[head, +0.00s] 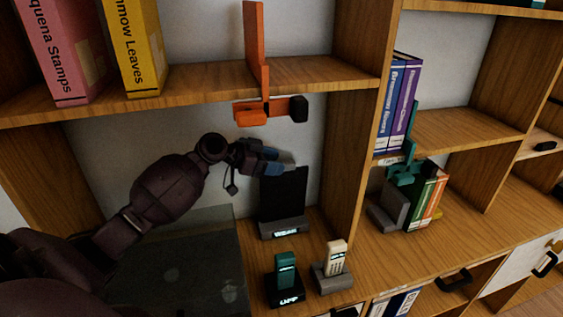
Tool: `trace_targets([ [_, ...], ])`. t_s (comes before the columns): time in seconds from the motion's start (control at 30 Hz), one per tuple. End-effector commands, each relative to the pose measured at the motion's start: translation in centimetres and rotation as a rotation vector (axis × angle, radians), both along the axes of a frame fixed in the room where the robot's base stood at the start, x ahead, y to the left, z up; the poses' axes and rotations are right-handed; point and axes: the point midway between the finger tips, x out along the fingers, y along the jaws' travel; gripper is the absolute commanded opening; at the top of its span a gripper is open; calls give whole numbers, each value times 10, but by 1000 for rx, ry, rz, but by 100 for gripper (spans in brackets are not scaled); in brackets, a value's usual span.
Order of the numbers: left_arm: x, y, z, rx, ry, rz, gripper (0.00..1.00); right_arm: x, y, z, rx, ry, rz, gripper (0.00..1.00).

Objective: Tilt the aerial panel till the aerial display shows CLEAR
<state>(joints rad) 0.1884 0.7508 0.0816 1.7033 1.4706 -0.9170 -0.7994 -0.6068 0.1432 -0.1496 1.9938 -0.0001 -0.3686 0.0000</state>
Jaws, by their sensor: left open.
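The aerial panel (283,198) is a flat black plate standing nearly upright on a grey base on the lower shelf. The aerial display (286,232) on the front of that base is lit; its small text seems to read WEAK. My left gripper (278,164) comes in from the left and is open at the panel's top edge, its blue-grey fingers overlapping the top left corner. I cannot tell whether they touch the panel. My right gripper is not in view.
A teal handset (285,268) stands in a black base marked OFF, and a cream handset (336,256) stands in a grey one, both in front of the panel. An orange bracket (264,112) hangs from the shelf above. A dark glassy box (185,265) stands left.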

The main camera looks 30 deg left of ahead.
Motion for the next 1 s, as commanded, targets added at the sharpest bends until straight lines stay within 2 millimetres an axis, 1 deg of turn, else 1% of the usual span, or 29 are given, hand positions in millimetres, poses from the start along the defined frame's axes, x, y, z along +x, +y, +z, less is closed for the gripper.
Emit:
trace_targets([
  [0.1, 10, -8, -5, -3, 0, 1, 51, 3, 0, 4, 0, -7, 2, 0],
  [0.23, 17, -14, -8, -1, -2, 0, 51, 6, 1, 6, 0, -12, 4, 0],
  [0.57, 19, -15, -10, -1, -1, 0, 51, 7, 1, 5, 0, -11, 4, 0],
  [0.6, 19, -15, -10, 0, 0, 0, 50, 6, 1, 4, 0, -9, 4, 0],
  [0.87, 19, -15, -10, 0, 0, 0, 10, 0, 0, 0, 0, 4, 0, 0],
  [0.9, 19, -15, -10, 0, 0, 0, 4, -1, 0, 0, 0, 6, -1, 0],
  [0.93, 19, -15, -10, 0, 0, 0, 0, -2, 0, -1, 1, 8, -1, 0],
  [1.0, 19, -15, -10, 0, 0, 0, 0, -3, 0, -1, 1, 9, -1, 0],
])
